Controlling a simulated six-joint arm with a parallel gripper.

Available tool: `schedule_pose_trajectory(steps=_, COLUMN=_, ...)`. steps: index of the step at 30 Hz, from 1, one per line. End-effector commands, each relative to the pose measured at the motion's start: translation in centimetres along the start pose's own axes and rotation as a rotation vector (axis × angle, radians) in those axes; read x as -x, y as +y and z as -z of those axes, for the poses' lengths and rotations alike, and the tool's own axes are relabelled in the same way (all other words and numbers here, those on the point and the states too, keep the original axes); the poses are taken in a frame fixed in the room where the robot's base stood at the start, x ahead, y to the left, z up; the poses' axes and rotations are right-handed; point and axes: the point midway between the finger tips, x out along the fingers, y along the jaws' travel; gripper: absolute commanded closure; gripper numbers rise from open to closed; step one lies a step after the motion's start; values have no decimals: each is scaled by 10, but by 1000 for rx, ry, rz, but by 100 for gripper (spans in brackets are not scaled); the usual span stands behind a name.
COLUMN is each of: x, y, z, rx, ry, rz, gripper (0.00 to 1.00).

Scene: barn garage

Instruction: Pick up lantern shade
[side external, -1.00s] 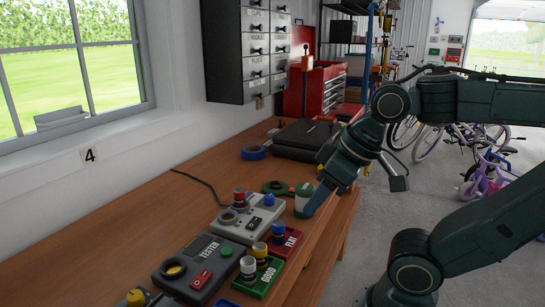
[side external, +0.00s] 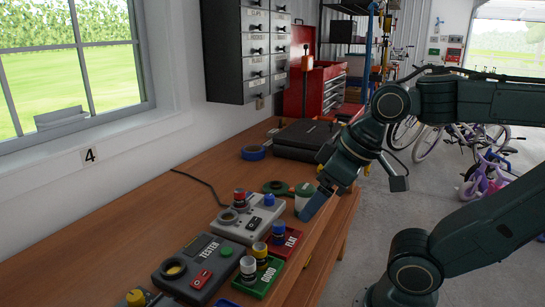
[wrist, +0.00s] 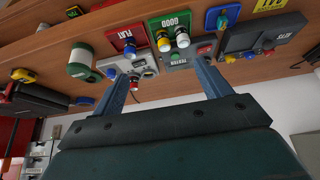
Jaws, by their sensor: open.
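No part is plainly marked as the lantern shade, and I cannot tell which it is. Small capped cylindrical parts stand on the bench: a blue-topped one (side external: 279,229) on the red FLAT tray (side external: 292,240), and yellow-topped (side external: 260,250) and white (side external: 248,265) ones at the green GOOD tray (side external: 268,282). A red-topped part (side external: 239,196) is on the light grey fixture (side external: 229,229). My gripper (side external: 314,204) is open and empty above the bench's front edge. In the wrist view its two fingers (wrist: 160,88) are spread wide, with the fixture and trays beyond them.
A white and green cup-like container (side external: 302,198) stands close behind my fingers. The dark tester (side external: 203,256) lies nearer the camera. Blue tape (side external: 254,152) and a black case (side external: 302,139) are farther back. Bare wood is left of the devices.

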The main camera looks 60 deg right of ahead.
Motion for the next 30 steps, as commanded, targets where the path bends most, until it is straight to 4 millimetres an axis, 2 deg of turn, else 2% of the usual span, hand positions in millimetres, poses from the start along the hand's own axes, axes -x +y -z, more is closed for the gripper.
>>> schedule_pose_trajectory(steps=8, x=-2, y=7, z=10, rx=-61, ry=-28, rz=-18, gripper=23)
schedule_pose_trajectory(steps=14, x=-7, y=26, z=31, rx=-201, ry=-89, rz=-58, gripper=23)
schedule_pose_trajectory(steps=23, x=-26, y=76, z=66, rx=-486, ry=-202, rz=-133, gripper=23)
schedule_pose_trajectory(steps=30, x=-47, y=126, z=83, rx=-719, ry=-287, rz=-191, gripper=23)
